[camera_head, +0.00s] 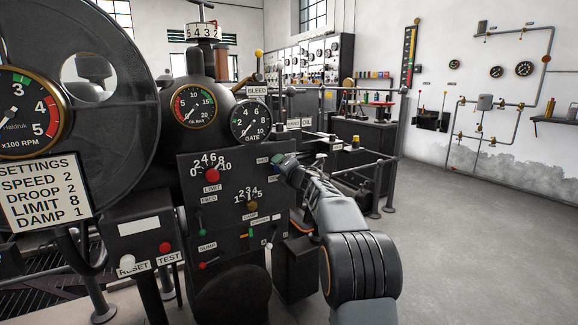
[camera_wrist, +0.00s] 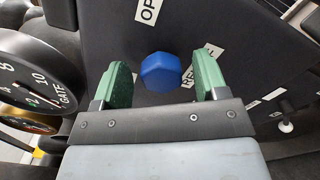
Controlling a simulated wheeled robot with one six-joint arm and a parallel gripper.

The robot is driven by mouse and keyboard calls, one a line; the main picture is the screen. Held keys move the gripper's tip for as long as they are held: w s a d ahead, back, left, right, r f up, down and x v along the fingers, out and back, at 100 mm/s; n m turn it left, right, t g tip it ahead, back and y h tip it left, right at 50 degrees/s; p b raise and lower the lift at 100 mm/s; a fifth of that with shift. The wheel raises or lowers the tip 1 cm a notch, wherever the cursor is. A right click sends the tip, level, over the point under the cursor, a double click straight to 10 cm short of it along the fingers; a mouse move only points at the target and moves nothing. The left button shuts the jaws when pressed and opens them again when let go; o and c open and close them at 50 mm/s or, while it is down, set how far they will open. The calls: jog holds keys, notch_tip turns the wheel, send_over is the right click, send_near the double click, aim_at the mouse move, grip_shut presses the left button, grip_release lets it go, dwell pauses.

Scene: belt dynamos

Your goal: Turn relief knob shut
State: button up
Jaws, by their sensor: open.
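A blue faceted knob (camera_wrist: 161,72) sits on the dark control panel (camera_wrist: 225,25) in the wrist view. A white label (camera_wrist: 200,62) beside it is partly hidden by a finger; its letters seem to start with "RE". My gripper (camera_wrist: 158,84) is open, with one green finger on each side of the knob in the picture. Gaps show on both sides, and I see no contact. In the head view my gripper (camera_head: 283,162) is at the upper right of the panel (camera_head: 225,225), and it hides the blue knob there.
The GATE gauge (camera_head: 251,121) is just left of my gripper and also shows in the wrist view (camera_wrist: 35,77). A red LIMIT knob (camera_head: 212,175) and a brass knob (camera_head: 252,206) are on the same panel. Railings (camera_head: 375,180) stand to the right. Open floor (camera_head: 470,240) lies beyond.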

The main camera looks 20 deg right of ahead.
jog(key=s+d+p, duration=0.1)
jog(key=s, duration=1.2)
jog(key=shift+s+d, duration=0.2)
jog(key=shift+s, duration=0.2)
jog(key=shift+r, duration=0.1)
jog(key=s+a+r+m+g+h+p, duration=0.2)
jog(key=s+r+m+h+p, duration=0.15)
jog(key=r+m+p, duration=0.55)
jog(key=s+a+r+m+g+h+p, duration=0.1)
jog(key=s+r+m+g+h+p, duration=0.35)
jog(key=p, duration=0.65)
jog(key=s+a+r+m+g+y+p, duration=0.2)
jog(key=s+a+m+p, duration=0.4)
jog(key=s+p, duration=0.3)
jog(key=s+a+r+m+g+y+p, duration=0.1)
jog(key=s+a+m+g+y+p, duration=0.2)
jog(key=s+p, duration=0.6)
jog(key=a+m+g, duration=0.2)
jog(key=m, duration=0.1)
jog(key=shift+s+a+r+y, duration=0.2)
jog(key=shift+a+r+y, duration=0.15)
jog(key=shift+a+y, duration=0.05)
